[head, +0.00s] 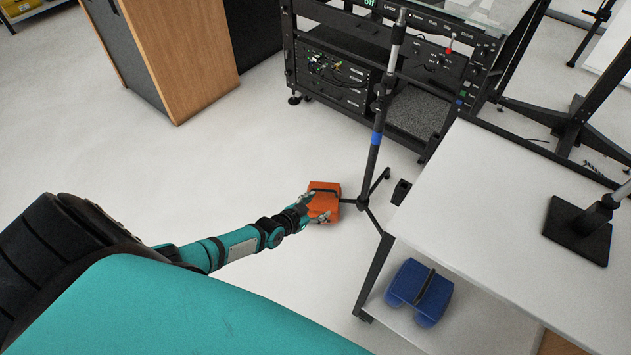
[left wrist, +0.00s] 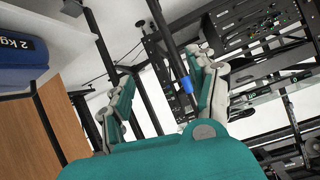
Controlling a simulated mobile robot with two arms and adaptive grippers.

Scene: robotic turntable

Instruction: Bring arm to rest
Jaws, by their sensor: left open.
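My left arm (head: 235,245) reaches from the lower left toward the middle of the head view. My left gripper (head: 318,208) overlaps an orange box-like object (head: 330,192) with a dark handle; from this view I cannot tell whether they touch. In the left wrist view, the fingers of my left gripper (left wrist: 158,75) are spread apart, and nothing is held between them. A stand pole with a blue band (left wrist: 187,85) shows behind the fingers there. My right gripper is in neither view.
A black tripod stand (head: 376,140) rises close beside the orange object. A black equipment rack (head: 340,75) stands behind, a wooden cabinet (head: 185,50) at upper left. A white table (head: 490,190) is at right, with a blue weight (head: 418,290) below.

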